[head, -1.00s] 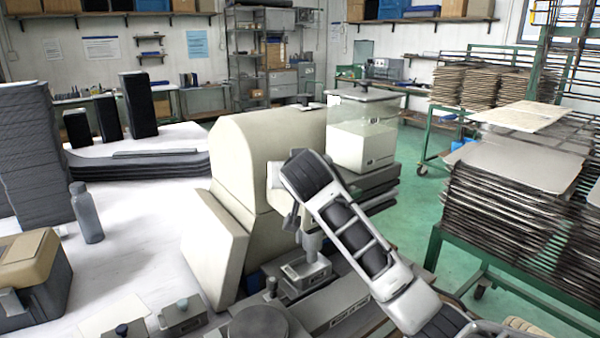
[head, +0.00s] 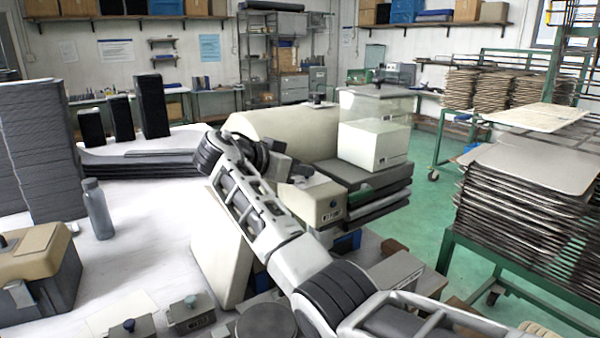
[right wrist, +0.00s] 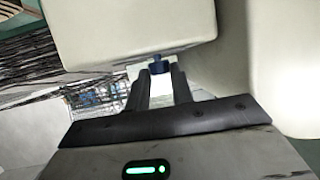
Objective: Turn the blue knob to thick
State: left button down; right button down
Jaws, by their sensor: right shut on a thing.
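The blue knob (right wrist: 157,66) shows small and dark blue in the right wrist view, against a pale plate at the edge of a cream housing (right wrist: 130,25). My right gripper (right wrist: 158,73) has its two dark fingers closed on the knob. In the head view my right arm reaches from the lower right, and its wrist and hand are beside a cream box (head: 322,208) with a small label. The fingertips are hard to make out there. No thickness marking is legible. My left gripper is not in view.
Small grey boxes with knobs (head: 190,312) stand at the front. A large rounded cream machine (head: 290,128) is behind my arm. A grey bottle (head: 97,210) and dark panel stacks (head: 35,150) stand at the left. A tray rack (head: 520,200) is at the right.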

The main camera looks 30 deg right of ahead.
jog(key=shift+w+m+g, duration=0.1)
jog(key=shift+m+g, duration=0.5)
jog(key=shift+g, duration=0.1)
jog(key=shift+w+f+m+g+b, duration=0.1)
jog(key=shift+m+g+b, duration=0.2)
jog(key=shift+m+g, duration=0.15)
jog(key=c, duration=1.2)
grip_release()
